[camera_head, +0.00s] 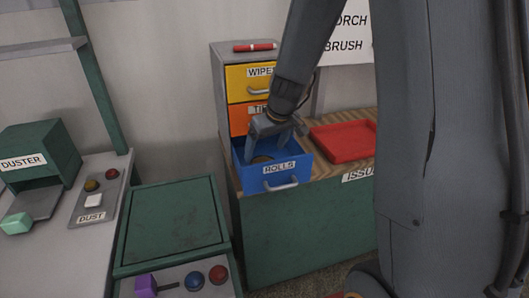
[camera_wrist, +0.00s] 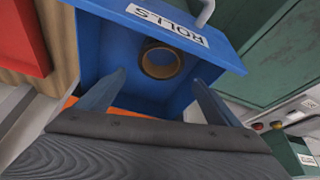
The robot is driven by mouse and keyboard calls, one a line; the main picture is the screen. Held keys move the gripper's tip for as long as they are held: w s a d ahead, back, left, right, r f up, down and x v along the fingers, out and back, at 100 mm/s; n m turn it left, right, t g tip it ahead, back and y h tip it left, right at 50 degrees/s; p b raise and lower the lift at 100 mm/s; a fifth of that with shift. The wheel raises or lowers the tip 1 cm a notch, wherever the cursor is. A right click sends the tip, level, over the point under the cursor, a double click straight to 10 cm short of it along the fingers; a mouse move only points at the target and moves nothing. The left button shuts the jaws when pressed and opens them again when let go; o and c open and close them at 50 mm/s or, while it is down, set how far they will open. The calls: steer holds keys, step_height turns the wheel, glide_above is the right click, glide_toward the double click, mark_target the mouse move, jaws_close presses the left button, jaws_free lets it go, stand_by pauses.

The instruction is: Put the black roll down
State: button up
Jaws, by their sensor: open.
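A black roll with a brown core (camera_wrist: 147,62) lies inside the open blue drawer labelled ROLLS (camera_wrist: 112,45). In the wrist view my gripper (camera_wrist: 158,78) is open, with one finger on each side of the roll's near edge. The roll appears to rest on the drawer floor, apart from both fingers.
A yellow WIPES drawer (camera_head: 250,84) and an orange drawer (camera_head: 247,119) are above, both shut. A red marker-like object (camera_head: 255,47) lies on top. A red tray (camera_head: 345,139) is right of the drawer. A DUSTER box (camera_head: 50,150) and buttons stand left.

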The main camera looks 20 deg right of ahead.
steer(key=a+b+v, duration=0.1)
steer(key=v, duration=0.8)
steer(key=s+f+m+g, duration=0.1)
steer(key=s+f, duration=0.2)
steer(key=s, duration=0.3)
steer(key=s+a+f+m+g, duration=0.1)
steer(key=s+f, duration=0.1)
steer(key=s, duration=0.4)
steer(key=s+a+f+m+g+h, duration=0.1)
steer(key=s+f, duration=0.2)
steer(key=s, duration=0.3)
steer(key=shift+f, duration=0.35)
